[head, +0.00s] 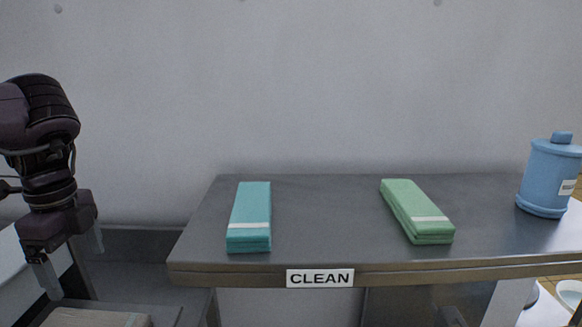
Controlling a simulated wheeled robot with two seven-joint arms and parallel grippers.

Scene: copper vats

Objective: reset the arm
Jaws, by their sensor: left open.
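My left gripper (75,262) hangs at the left side of the head view, pointing down. Its two pale fingers are spread apart with nothing between them. It is left of the dark metal table (325,220) and apart from it. My right gripper is not in view.
The table bears a teal folded cloth (250,217), a green folded cloth (415,211) and a blue lidded canister (549,178) at the right. A CLEAN sign (320,278) is on its front edge. A brown box-like thing (95,318) shows low, below my left gripper.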

